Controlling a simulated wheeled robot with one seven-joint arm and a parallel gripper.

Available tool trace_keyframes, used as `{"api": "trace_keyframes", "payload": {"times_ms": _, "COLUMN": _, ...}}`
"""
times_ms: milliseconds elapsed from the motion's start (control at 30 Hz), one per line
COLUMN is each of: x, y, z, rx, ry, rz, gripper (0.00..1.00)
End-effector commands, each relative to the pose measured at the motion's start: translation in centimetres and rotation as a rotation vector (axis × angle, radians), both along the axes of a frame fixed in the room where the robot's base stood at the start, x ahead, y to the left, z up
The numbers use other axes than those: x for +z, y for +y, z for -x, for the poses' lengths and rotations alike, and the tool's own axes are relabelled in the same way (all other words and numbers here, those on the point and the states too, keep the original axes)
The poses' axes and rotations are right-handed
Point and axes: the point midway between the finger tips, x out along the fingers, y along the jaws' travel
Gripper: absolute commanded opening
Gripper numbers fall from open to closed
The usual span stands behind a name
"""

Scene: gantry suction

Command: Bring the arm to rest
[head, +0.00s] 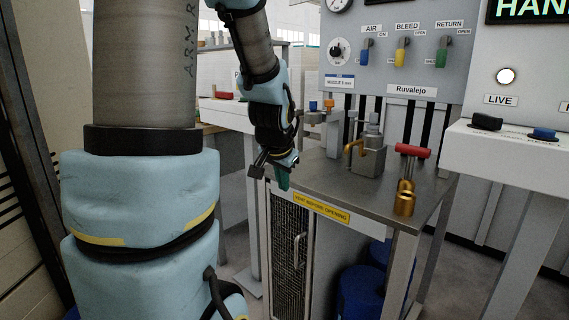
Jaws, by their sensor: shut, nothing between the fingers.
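My arm stands large at the left of the head view and bends over toward the metal bench (335,180). My gripper (272,182) hangs at the bench's front left corner, pointing down. It is shut with nothing held. Part of the gripper is dark and small, and a green piece shows at its tip. I cannot tell whether the gripper touches the bench edge.
On the bench stand a grey block with a brass fitting (368,155) and a brass piece with a red T-handle (405,190). Behind is a panel with blue, yellow and green valve levers (402,52). Below are a mesh door (290,245) and blue drums (360,290).

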Motion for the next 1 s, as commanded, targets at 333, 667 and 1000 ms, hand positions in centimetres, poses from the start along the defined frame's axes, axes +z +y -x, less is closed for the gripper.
{"api": "trace_keyframes", "payload": {"times_ms": 333, "x": -5.9, "y": 6.6, "z": 13.7, "rx": 0.516, "ry": 0.409, "rz": 0.1, "gripper": 0.0}}
{"api": "trace_keyframes", "payload": {"times_ms": 667, "x": 2.2, "y": 6.4, "z": 13.4, "rx": 0.507, "ry": 0.404, "rz": 0.099, "gripper": 0.0}}
{"api": "trace_keyframes", "payload": {"times_ms": 1000, "x": 6.9, "y": 6.4, "z": 13.3, "rx": 0.505, "ry": 0.403, "rz": 0.099, "gripper": 0.0}}
